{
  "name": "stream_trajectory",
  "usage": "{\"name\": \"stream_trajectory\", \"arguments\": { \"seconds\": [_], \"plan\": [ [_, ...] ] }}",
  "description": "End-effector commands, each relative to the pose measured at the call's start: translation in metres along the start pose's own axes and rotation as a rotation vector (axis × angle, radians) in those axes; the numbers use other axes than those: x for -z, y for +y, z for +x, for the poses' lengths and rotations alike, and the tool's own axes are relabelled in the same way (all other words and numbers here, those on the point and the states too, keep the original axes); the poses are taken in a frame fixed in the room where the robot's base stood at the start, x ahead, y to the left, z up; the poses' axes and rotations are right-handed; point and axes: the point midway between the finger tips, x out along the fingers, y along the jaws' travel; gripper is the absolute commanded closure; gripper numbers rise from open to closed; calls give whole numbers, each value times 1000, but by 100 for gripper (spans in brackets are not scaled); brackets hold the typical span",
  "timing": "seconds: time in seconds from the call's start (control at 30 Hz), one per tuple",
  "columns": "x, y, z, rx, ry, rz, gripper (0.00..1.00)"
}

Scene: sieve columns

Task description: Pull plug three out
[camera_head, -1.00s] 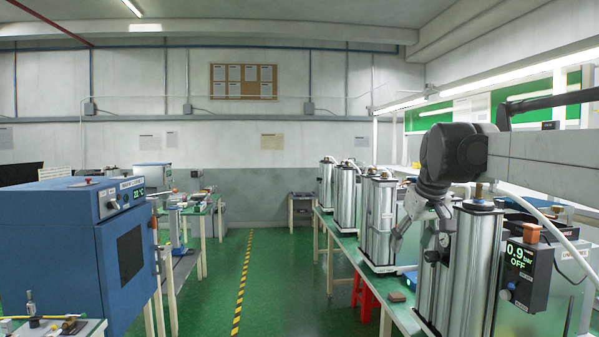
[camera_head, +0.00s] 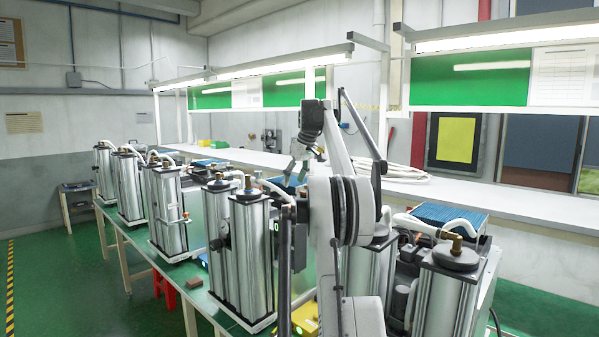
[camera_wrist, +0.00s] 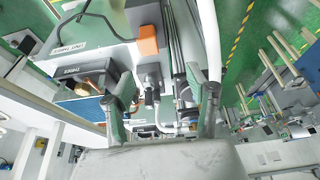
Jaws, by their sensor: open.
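My gripper (camera_head: 296,172) hangs from my raised arm above the row of silver sieve columns, near the middle of the head view. In the wrist view my gripper (camera_wrist: 162,92) is open, with its two green-tinted fingers apart and nothing visibly held. Between and beyond the fingers are a dark fitting (camera_wrist: 151,92) and a white hose (camera_wrist: 168,68).
Paired silver columns (camera_head: 251,262) stand close below my arm, and more stand along the green bench to the left. Another column (camera_head: 449,295) is at the right. A long white shelf (camera_head: 450,200) runs behind. The green floor at the left (camera_head: 60,280) is clear.

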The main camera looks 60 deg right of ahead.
Motion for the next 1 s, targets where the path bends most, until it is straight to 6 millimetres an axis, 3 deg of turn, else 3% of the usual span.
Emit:
{"name": "stream_trajectory", "arguments": {
  "seconds": [0.1,0.37,1.0],
  "plan": [
    [-7,18,-3,2,0,4,48],
    [-9,24,14,3,0,2,48],
    [-9,23,116,2,0,3,48]
  ]
}}
